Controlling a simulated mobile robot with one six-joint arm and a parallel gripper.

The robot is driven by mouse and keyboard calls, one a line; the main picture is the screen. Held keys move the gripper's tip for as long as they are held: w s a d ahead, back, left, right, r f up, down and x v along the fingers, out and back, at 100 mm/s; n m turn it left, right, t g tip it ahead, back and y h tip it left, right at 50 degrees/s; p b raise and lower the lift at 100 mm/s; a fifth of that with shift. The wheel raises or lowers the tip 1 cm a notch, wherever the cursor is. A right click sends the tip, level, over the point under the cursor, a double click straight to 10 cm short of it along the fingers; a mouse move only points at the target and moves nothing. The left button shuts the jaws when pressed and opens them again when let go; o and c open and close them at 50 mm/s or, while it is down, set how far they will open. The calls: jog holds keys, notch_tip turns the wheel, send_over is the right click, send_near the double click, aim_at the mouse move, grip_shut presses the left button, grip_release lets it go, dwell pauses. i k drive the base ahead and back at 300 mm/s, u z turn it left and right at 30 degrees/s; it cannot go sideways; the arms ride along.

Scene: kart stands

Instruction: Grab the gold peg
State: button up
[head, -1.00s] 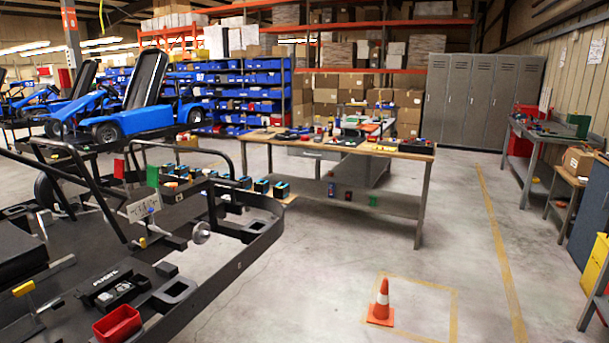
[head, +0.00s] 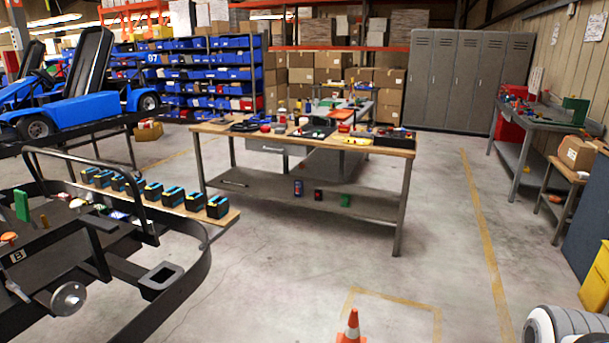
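I cannot make out a gold peg for certain. The wooden-topped workbench (head: 225,127) in the middle holds many small parts, too small to tell apart. A small yellow item (head: 358,141) lies near its front right edge; I cannot tell its shape. My gripper is not in view. A white and grey rounded part at the bottom right corner looks like a piece of my own arm.
An orange cone (head: 351,328) stands on the floor in front. A black kart frame (head: 180,300) fills the lower left, beside a board of black-and-blue blocks (head: 172,196). A grey side bench (head: 545,125) stands at right.

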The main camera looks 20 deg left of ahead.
aim_at(44, 219)
jog(key=i, duration=1.45)
jog(key=u, duration=3.5)
jog(key=i, duration=1.65)
jog(key=z, duration=0.05)
